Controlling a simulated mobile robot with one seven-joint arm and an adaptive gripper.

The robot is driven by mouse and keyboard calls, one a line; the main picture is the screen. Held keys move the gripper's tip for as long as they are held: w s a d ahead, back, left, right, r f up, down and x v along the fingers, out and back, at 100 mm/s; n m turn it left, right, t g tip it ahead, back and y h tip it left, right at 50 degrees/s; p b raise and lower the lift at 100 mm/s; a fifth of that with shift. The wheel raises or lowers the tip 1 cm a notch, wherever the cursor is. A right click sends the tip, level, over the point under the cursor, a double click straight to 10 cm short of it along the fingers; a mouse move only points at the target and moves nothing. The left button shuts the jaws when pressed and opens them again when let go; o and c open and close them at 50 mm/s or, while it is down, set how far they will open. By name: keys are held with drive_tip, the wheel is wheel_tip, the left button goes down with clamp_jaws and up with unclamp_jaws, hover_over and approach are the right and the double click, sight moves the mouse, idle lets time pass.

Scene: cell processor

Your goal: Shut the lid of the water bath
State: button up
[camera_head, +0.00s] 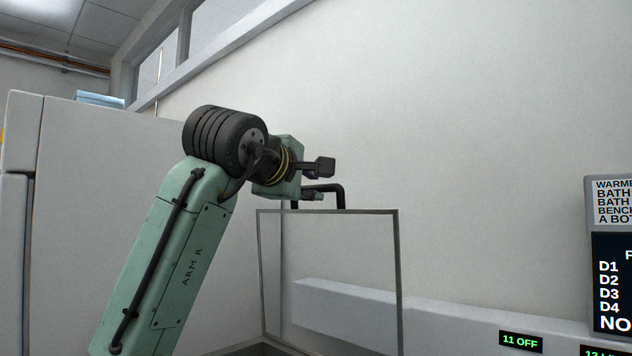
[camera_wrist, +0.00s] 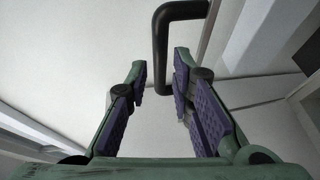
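The water bath's lid (camera_head: 398,285) stands raised, close to upright. It is a clear panel in a thin grey frame. A black bar handle (camera_head: 341,192) is on its top edge. The handle also shows in the wrist view (camera_wrist: 160,45), top centre. My gripper (camera_head: 320,182) is at the lid's top edge, beside the handle. In the wrist view its purple-padded fingers (camera_wrist: 161,78) are apart, and one leg of the handle appears in the gap between the tips. I cannot tell whether they touch it. The bath's body is mostly below the head view.
A white wall is behind the lid, with a pale ledge (camera_head: 350,303) along it. A small "11 OFF" display (camera_head: 520,341) is at lower right, and a sign with a dark screen (camera_head: 612,280) at the right edge. A tall white cabinet (camera_head: 90,220) stands at left.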

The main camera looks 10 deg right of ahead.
sight(315, 188)
drive_tip(key=p+x, duration=0.1)
drive_tip(key=x, duration=0.4)
drive_tip(key=shift+w, duration=0.1)
clamp_jaws()
idle(0.6)
